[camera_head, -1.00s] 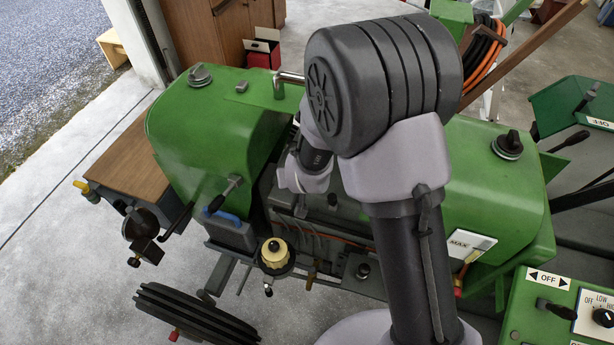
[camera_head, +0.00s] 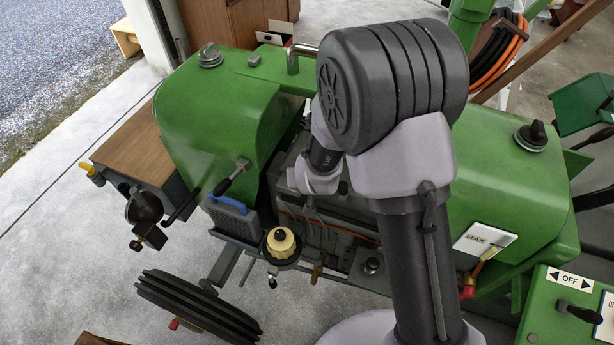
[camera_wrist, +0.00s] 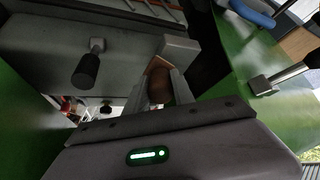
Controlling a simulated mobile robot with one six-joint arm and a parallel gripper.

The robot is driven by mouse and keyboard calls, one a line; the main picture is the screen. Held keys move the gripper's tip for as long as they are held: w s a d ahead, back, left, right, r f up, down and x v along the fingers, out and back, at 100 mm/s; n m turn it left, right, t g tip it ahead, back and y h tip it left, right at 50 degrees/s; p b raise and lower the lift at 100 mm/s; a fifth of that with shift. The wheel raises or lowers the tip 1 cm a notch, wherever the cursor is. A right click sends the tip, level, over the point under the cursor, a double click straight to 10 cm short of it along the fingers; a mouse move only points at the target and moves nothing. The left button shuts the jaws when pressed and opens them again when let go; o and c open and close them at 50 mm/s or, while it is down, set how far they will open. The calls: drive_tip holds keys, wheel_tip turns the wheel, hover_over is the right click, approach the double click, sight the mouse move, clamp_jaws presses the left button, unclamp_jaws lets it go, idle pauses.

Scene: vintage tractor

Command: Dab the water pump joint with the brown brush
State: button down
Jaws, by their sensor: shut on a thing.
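In the wrist view my gripper (camera_wrist: 165,74) is shut on a brown, rounded piece (camera_wrist: 159,86), which looks like the handle of the brown brush. The brush's bristles do not show. A grey block-like part of the tractor (camera_wrist: 128,52) lies just beyond the fingers, with a black knob (camera_wrist: 86,70) sticking out of it at the left. In the head view my arm reaches over the green tractor (camera_head: 215,110), and its gripper is hidden behind or below my wrist. I cannot pick out the water pump joint for certain in either view.
A lever with a black grip (camera_head: 232,176), a box with a blue handle (camera_head: 229,206) and a cream-capped pot (camera_head: 281,243) are left of my arm. Green panels (camera_wrist: 240,65) flank the gripper closely.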

drive_tip(key=shift+f+b, duration=0.4)
drive_tip(key=shift+f, duration=0.05)
